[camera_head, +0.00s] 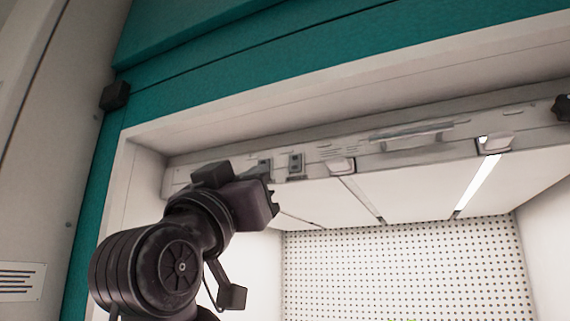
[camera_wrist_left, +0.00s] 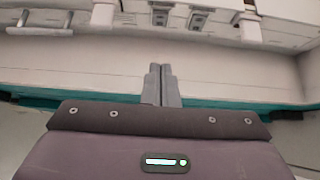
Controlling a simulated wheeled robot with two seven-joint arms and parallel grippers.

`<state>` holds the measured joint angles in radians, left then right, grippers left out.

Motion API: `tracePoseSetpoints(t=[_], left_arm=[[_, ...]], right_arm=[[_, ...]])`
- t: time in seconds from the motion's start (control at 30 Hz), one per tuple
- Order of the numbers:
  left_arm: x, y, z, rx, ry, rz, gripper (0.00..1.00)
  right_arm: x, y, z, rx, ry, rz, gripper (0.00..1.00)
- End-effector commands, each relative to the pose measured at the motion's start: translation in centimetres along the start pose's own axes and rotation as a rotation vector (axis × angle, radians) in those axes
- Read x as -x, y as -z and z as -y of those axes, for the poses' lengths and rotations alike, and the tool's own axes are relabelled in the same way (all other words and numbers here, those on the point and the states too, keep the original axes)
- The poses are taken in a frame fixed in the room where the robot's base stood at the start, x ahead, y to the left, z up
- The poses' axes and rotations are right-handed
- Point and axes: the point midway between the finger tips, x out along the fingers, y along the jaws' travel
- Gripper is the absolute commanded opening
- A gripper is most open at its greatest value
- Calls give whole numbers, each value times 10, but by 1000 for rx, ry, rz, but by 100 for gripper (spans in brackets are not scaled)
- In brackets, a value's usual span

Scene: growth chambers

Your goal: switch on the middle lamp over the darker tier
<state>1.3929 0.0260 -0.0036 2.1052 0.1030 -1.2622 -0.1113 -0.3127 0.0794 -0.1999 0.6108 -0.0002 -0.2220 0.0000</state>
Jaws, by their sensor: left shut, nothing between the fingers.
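The lamp rail (camera_head: 230,166) runs under the top edge of the chamber opening. The middle lamp's pale switch (camera_head: 340,165) sits on it, and its lamp strip (camera_head: 368,200) is dark. It seems to be the white block in the left wrist view (camera_wrist_left: 103,14). The right switch (camera_head: 494,145) is by a glowing strip (camera_head: 477,186). Another white switch block (camera_wrist_left: 248,28) shows in the wrist view. My right gripper is not in view.
Two grey sockets (camera_head: 296,163) sit on the rail left of the middle switch. A long handle-like bar (camera_head: 412,132) and a dark knob (camera_head: 562,107) are further right. The teal frame (camera_head: 300,52) borders the opening. A perforated back wall (camera_head: 405,265) stands behind.

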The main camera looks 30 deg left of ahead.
Motion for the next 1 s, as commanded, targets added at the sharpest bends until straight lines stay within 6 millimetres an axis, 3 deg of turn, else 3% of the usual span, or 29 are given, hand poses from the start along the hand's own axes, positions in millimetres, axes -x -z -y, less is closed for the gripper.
tracePoseSetpoints(t=[0.03,0.2,0.33,0.4,0.63,1.0], left_arm=[[-15,4,0,2,-1,4,0],[-53,4,-1,1,-2,5,0],[-79,4,-1,1,-1,4,0],[-86,-8,-1,1,-2,7,0],[-100,-25,0,1,-1,2,0],[-101,-28,-1,-1,-1,0,0]], right_arm=[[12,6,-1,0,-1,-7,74],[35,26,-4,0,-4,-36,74],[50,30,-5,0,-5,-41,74],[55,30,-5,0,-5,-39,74],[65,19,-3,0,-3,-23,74],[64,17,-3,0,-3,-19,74]])
